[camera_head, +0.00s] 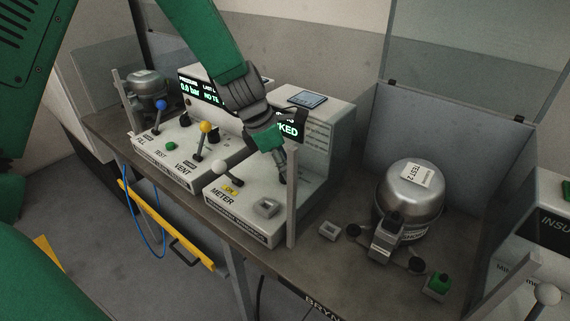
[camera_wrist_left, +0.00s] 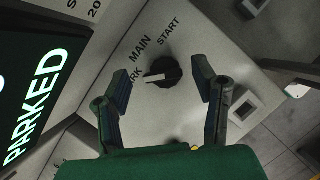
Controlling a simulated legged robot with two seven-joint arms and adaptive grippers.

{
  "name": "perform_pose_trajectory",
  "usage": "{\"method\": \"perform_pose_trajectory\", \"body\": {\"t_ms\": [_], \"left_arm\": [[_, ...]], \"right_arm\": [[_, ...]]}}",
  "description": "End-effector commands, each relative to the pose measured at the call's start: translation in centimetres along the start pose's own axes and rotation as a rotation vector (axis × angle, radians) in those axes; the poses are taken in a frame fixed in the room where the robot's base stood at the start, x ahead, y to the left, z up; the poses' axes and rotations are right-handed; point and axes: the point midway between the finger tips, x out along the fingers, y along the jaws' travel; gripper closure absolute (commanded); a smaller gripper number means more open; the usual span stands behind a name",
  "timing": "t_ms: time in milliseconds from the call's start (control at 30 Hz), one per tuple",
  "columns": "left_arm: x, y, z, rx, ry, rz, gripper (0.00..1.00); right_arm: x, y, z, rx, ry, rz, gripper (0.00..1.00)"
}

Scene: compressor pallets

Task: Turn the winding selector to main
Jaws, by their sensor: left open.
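The winding selector is a black round knob (camera_wrist_left: 164,72) with a white pointer line. Its line points left, toward the partly covered PARK label; the MAIN (camera_wrist_left: 140,48) and START (camera_wrist_left: 168,28) labels lie further round. My left gripper (camera_wrist_left: 162,82) is open, with one finger on each side of the knob and gaps visible between fingers and knob. In the head view my left gripper (camera_head: 279,158) is over the meter box (camera_head: 245,215) and hides the knob. The display (camera_wrist_left: 40,95) reads PARKED. My right gripper is not in view.
A grey post (camera_head: 291,195) stands close to my left gripper. A steel compressor (camera_head: 410,190) stands at right, and a fill and vent panel (camera_head: 175,145) at left.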

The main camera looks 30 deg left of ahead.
Motion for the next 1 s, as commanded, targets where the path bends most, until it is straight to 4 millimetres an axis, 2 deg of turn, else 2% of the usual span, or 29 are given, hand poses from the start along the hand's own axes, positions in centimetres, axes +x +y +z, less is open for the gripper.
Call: {"method": "perform_pose_trajectory", "body": {"t_ms": [67, 100, 200, 567, 767, 1000], "left_arm": [[0.0, -0.1, 0.1, 0.001, 0.0, 0.0, 0.5], [0.0, -0.1, 0.1, 0.001, 0.0, 0.0, 0.64], [0.0, 0.0, 0.0, 0.001, 0.0, 0.0, 0.96], [-0.1, 0.1, 0.1, 0.029, 0.0, -0.015, 0.96], [-0.3, 0.1, 0.2, 0.124, 0.002, -0.055, 0.96], [-0.4, 0.2, 0.2, 0.31, 0.002, -0.131, 0.96]], "right_arm": [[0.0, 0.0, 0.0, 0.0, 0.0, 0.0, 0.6], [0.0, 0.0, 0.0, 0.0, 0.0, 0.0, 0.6], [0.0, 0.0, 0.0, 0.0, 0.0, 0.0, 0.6], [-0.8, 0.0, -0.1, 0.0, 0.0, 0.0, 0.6], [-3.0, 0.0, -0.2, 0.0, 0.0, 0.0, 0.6], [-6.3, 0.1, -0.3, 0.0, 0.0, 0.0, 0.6]]}}
